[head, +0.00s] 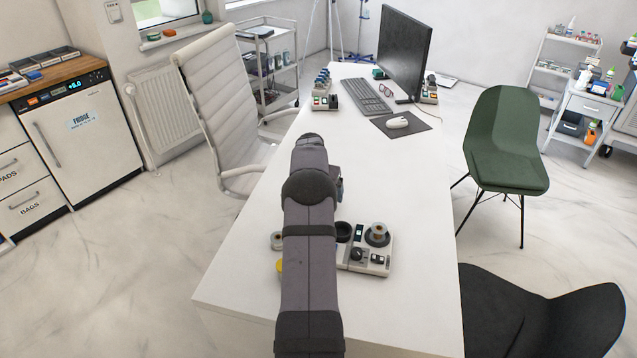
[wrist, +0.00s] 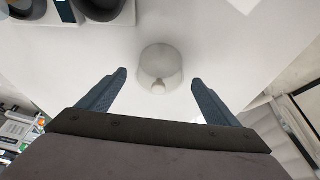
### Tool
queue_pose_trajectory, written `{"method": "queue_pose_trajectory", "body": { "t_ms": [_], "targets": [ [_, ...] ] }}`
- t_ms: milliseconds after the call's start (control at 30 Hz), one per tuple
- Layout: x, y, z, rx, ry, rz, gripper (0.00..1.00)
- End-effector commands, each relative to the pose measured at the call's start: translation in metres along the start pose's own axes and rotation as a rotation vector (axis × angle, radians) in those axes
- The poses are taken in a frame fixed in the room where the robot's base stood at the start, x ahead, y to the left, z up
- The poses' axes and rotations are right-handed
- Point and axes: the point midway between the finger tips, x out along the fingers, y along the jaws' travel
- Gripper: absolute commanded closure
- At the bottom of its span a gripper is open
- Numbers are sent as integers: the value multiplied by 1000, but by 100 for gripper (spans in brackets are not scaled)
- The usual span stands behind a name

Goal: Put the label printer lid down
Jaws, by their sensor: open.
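My gripper (wrist: 159,77) is open in the wrist view, its two blue-grey fingers apart with nothing held between them. A see-through round thing with a small pale knob (wrist: 158,86) shows between and just beyond the fingertips, over the white table; I cannot tell whether it is the lid. In the head view a white device (head: 365,262) with a roll and dark round parts stands on the table right of my arm. It may be the label printer; my arm hides part of it. My arm hides the fingertips in the head view.
A small grey round item (head: 277,240) and a yellow one (head: 280,266) sit left of my arm. A monitor (head: 404,50), keyboard (head: 366,96) and mouse (head: 398,123) are at the far end.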

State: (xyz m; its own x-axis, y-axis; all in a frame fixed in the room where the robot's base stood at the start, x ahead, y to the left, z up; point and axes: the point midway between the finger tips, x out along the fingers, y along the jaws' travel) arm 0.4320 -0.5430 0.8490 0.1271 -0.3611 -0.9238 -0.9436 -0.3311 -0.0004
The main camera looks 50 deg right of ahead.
Motion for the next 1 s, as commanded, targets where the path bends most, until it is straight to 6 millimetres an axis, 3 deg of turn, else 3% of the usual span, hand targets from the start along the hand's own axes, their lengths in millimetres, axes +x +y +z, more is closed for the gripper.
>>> {"method": "queue_pose_trajectory", "body": {
  "t_ms": [433, 867, 1000],
  "targets": [
    [-65, 0, 0, 0, 1, 0, 16],
    [-79, 0, 1, -1, -1, 0, 16],
    [-84, -11, 9, -27, -8, -8, 16]
  ]
}}
